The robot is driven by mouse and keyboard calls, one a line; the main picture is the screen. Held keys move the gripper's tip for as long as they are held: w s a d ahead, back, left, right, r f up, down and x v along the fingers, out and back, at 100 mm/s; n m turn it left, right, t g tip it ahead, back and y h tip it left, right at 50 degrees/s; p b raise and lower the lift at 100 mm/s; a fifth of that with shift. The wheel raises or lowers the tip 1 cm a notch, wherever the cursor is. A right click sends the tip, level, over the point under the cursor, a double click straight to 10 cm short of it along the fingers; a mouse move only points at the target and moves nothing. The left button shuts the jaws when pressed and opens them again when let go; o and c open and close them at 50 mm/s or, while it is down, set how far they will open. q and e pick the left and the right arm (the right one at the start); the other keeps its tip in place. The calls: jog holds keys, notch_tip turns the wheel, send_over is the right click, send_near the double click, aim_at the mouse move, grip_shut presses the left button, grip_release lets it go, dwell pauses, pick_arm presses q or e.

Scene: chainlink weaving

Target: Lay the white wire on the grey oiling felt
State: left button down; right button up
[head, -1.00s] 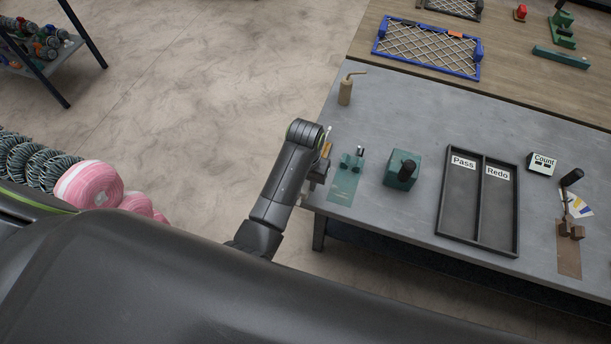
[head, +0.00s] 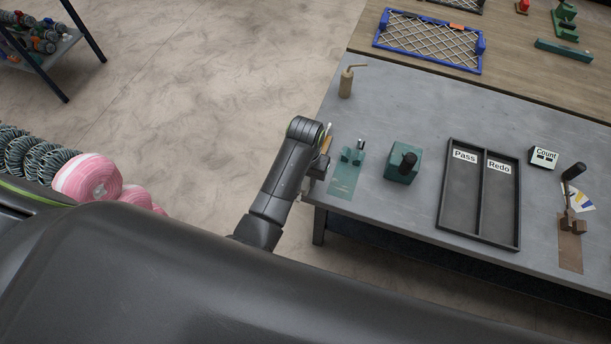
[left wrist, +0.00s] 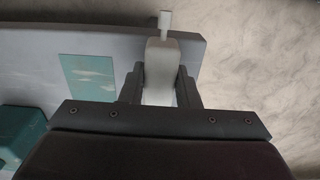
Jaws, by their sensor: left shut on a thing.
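My left gripper (head: 322,165) is at the left edge of the grey table. In the left wrist view, my left gripper (left wrist: 160,90) is shut on a pale, block-like piece (left wrist: 160,72) with a narrower white end pointing away. In the head view this held piece (head: 327,143) looks tan with a white tip, just beyond the gripper. I cannot tell whether it is, or carries, the white wire. I cannot make out a separate white wire or a grey oiling felt. My right gripper is not in view.
A teal mat (head: 342,184) with a small teal fixture (head: 353,153) lies beside the gripper. An oil can (head: 346,84), a green block (head: 402,163), a black Pass/Redo tray (head: 483,244) and a Count box (head: 543,157) stand on the grey table (head: 400,105).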

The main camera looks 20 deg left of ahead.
pick_arm(q)
jog(key=shift+f, duration=0.6)
jog(key=c, duration=1)
grip_release()
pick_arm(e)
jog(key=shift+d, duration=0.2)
